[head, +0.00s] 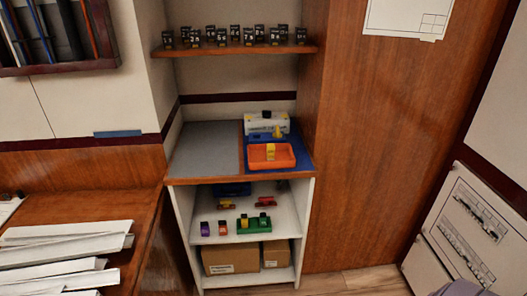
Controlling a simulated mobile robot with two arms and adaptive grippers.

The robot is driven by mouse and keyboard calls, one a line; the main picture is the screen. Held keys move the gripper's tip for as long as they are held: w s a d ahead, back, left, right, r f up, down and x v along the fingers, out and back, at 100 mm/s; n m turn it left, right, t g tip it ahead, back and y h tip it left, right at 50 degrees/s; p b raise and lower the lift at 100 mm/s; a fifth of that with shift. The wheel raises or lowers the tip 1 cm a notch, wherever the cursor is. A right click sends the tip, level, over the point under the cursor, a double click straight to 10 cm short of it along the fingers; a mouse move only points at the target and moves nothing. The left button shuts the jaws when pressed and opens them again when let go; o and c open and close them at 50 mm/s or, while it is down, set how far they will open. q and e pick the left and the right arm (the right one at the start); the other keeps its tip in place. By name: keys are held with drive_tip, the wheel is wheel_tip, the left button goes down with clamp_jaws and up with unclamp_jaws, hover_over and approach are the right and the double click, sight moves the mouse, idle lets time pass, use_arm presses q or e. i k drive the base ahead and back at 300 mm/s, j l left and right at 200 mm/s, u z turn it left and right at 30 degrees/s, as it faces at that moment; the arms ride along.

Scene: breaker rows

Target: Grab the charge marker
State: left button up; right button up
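I cannot tell for sure which small piece is the charge marker; no label is legible. An orange tray (257,163) sits on the right half of the cabinet top, with a small yellow piece (270,152) in it. Behind it, a yellow cone-like piece (277,132) stands in front of a white case (252,124). Several small black numbered blocks (221,38) line the upper shelf. On the lower shelf are a green tray (254,227) with small pieces, a purple piece (205,229) and an orange-red piece (222,228).
The grey left half of the cabinet top (205,146) is clear. Cardboard boxes (231,258) fill the bottom shelf. A wooden bench with white strips (62,240) stands at left. A wooden panel (385,130) bounds the cabinet at right.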

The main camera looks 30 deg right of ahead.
sight(270, 147)
drive_tip(key=l+z, duration=0.15)
drive_tip(key=z, duration=0.25)
drive_tip(key=i+l+z, duration=0.1)
drive_tip(key=z, duration=0.3)
drive_tip(key=l+z, duration=0.1)
drive_tip(key=z, duration=0.3)
drive_tip(key=i+z, duration=0.15)
drive_tip(key=z, duration=0.25)
drive_tip(key=i+z, duration=0.1)
drive_tip(key=z, duration=0.3)
